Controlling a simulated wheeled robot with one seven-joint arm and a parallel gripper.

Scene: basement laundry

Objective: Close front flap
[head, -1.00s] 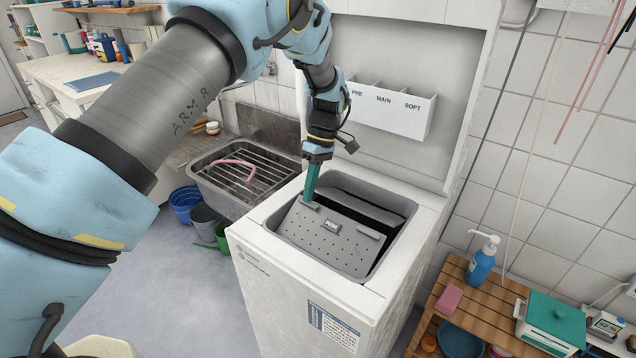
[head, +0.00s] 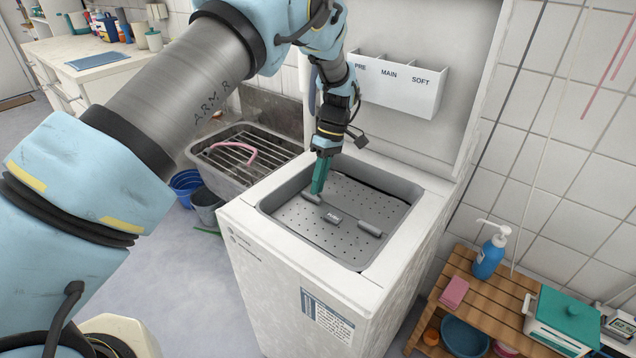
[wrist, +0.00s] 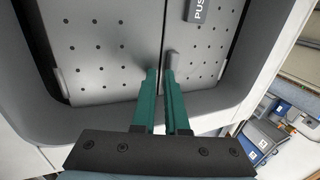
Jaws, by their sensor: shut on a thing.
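The front flap (head: 300,227) is a grey perforated panel with a PUSH button in the washing machine's top opening. It lies nearly level, its edge meeting the rear flap (head: 355,192) along a narrow seam. In the wrist view the front flap (wrist: 208,55) is right of the dark seam and the rear flap (wrist: 105,50) is left. My gripper (head: 317,190) points down, its teal fingers at the left grey tab on the front flap's edge. In the wrist view my gripper (wrist: 161,75) is shut on the flap's edge there; the fingertips partly hide the contact.
The washing machine (head: 290,280) has its lid raised behind, with a PRE, MAIN, SOFT tray (head: 405,85). A sink (head: 205,158) with a rack stands left. A wooden shelf (head: 480,305) with a blue pump bottle (head: 490,255) stands right.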

